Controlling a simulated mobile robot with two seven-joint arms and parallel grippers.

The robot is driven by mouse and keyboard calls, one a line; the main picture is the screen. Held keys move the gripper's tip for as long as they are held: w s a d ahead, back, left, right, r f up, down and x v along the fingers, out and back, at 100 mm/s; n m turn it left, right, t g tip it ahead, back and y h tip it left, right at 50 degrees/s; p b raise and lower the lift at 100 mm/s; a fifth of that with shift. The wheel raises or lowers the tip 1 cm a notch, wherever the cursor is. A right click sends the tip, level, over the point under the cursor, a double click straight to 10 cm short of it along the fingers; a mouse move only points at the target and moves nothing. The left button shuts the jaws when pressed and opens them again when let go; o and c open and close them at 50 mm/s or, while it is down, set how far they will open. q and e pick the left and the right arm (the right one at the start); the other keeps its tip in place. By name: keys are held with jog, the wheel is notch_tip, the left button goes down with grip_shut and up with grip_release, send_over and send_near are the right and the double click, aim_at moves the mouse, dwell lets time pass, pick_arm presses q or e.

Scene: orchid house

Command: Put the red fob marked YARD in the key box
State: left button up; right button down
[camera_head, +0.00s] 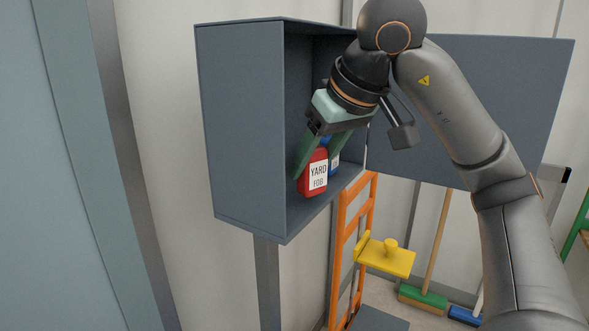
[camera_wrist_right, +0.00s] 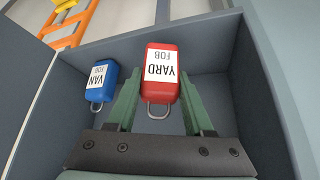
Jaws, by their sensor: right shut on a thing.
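The red fob (camera_head: 313,173), with a white label reading YARD FOB, is between the fingers of my right gripper (camera_head: 318,160). In the right wrist view the red fob (camera_wrist_right: 161,70) sits between the two green fingers of the gripper (camera_wrist_right: 160,85), its metal ring toward the palm. The grey key box (camera_head: 240,120) is open, and the fob is within its opening, low down near the box floor. I cannot tell whether it touches the floor. A blue fob labelled VAN (camera_wrist_right: 101,83) is in the box beside it, mostly hidden behind it in the head view. My left gripper is not in view.
The box door (camera_head: 500,90) stands wide open to the right, behind my right arm. Inside, there is bare room on the side of the red fob away from the blue one.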

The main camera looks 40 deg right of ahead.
jog(key=shift+w, duration=0.7)
jog(key=w, duration=0.3)
jog(key=shift+w+d+p, duration=0.3)
jog(key=shift+w+p, duration=0.05)
jog(key=shift+w, duration=0.05)
jog(key=shift+f, duration=0.6)
jog(key=shift+s+f, duration=0.1)
jog(key=shift+s, duration=0.1)
